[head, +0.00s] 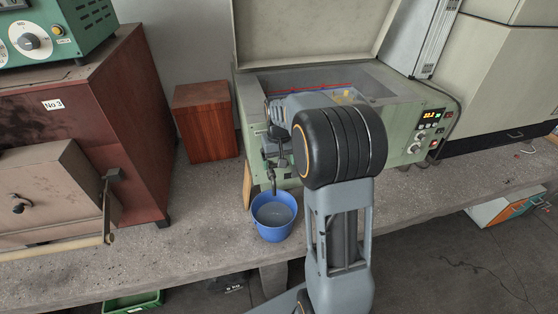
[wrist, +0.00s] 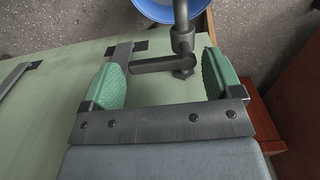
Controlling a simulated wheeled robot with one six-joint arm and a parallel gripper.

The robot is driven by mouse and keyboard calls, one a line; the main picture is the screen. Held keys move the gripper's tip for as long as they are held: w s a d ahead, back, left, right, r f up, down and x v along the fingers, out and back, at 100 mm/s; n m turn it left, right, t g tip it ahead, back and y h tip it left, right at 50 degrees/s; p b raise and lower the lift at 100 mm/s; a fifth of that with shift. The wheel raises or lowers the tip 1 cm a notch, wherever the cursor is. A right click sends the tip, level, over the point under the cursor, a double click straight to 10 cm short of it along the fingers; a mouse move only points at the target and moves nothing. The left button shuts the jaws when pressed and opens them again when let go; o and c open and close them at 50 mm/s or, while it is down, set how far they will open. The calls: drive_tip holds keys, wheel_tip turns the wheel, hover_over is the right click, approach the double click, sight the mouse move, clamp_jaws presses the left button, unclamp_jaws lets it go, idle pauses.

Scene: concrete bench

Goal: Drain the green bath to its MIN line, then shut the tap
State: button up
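The green bath (head: 395,152) stands on the bench with its lid raised. A red line (head: 318,88) runs along its inner wall; the liquid level and the MIN mark cannot be read. The tap (head: 273,184) is on the bath's left side, its spout over a blue bucket (head: 272,232) that holds some liquid. Whether liquid runs from the spout cannot be told. In the wrist view, my gripper (wrist: 160,62) is open, its green pads on either side of the tap's grey lever (wrist: 152,66), with gaps. My arm hides part of the bath in the head view.
A reddish-brown wooden block (head: 205,122) stands behind and left of the bucket. A dark red cabinet (head: 95,110) and a beige box with a handle (head: 55,195) stand at the left. The bucket is near the bench's front edge. Bare bench (head: 440,190) shows at the right.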

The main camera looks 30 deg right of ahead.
drive_tip(key=shift+o, duration=0.8)
wheel_tip(320, 180, up, 14)
drive_tip(key=shift+w+f, duration=0.1)
idle(0.4)
drive_tip(key=s+a+f+n+t, duration=0.1)
drive_tip(key=s+a+f+t, duration=0.1)
drive_tip(key=s+a, duration=0.3)
drive_tip(key=s+a+f+n+t, duration=0.1)
drive_tip(key=s+a+f, duration=0.4)
drive_tip(key=s, duration=0.8)
drive_tip(key=shift+s+f+t, duration=0.3)
drive_tip(key=shift+t, duration=0.3)
drive_tip(key=shift+c, duration=0.4)
